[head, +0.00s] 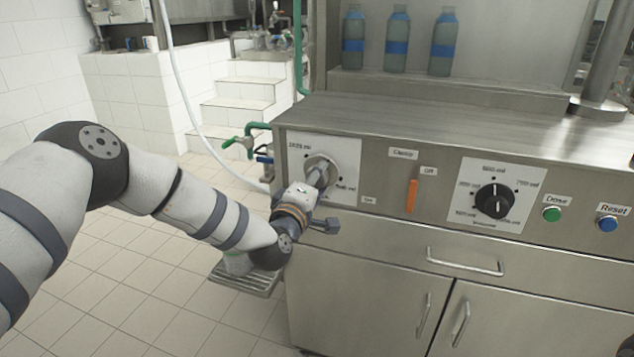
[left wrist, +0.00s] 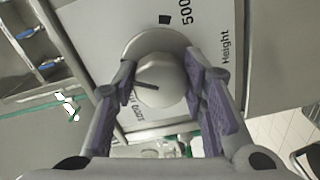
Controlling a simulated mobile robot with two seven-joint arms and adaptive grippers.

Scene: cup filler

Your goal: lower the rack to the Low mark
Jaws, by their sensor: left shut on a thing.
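A round pale knob (left wrist: 165,80) with a short dark pointer line sits on a round metal collar. Its white dial plate (head: 338,160) is at the left end of the steel machine's front. In the left wrist view the plate carries the word "Height" and number marks. My left gripper (head: 323,172) is shut on the knob; its purple-padded fingers (left wrist: 160,82) lie on either side of it. The pointer line lies toward the left in that view. I cannot read a Low mark. A slatted metal platform (head: 240,282), possibly the rack, is low beside the machine. My right gripper is not in view.
To the right on the front are an orange lever (head: 411,196), a black dial (head: 494,200), a green button (head: 551,214) and a blue button (head: 607,224). A drawer handle (head: 464,262) juts out below. Bottles (head: 397,40) stand behind. Tiled floor is open at left.

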